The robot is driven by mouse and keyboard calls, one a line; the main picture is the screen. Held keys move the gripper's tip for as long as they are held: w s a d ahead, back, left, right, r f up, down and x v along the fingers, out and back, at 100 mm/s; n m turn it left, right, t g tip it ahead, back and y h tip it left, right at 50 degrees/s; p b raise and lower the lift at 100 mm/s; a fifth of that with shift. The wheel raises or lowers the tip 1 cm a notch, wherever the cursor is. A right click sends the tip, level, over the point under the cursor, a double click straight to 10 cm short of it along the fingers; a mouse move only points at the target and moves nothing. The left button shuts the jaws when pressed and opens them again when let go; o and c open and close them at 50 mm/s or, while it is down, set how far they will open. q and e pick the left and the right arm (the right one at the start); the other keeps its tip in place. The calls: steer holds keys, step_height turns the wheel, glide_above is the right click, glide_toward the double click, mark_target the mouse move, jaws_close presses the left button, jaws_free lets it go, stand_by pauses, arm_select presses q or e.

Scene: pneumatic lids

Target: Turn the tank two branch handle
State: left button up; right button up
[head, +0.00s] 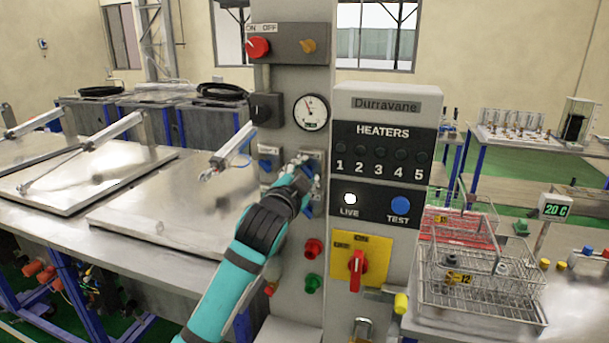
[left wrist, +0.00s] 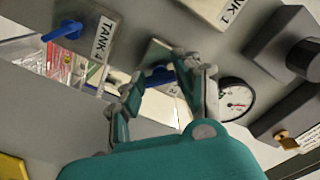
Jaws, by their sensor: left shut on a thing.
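My left gripper (head: 304,170) reaches in from the left and is against a metal plate on the grey column, below the round gauge. In the left wrist view my left gripper (left wrist: 155,95) has its fingers on either side of a blue handle (left wrist: 160,76). It is shut on that handle, which sits on a plate whose label is mostly hidden, with a 2 showing. The fingers hide much of the plate, and the handle's exact angle is hard to tell. My right gripper is not in view.
Neighbouring blue handles are close by: one on the left plate (head: 267,162), another (left wrist: 62,30) on a plate labelled TANK in the left wrist view. The gauge (head: 311,112), red button (head: 313,248), green button (head: 312,283) and yellow switch panel (head: 362,257) surround the gripper.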

arm_select(q)
steer(key=shift+f, duration=0.15)
steer(key=o, duration=1.1)
steer(key=shift+o, duration=0.2)
steer(key=shift+s, duration=0.1)
steer(key=v, duration=1.1)
steer(key=shift+s+a, duration=0.2)
steer(key=shift+s, duration=0.15)
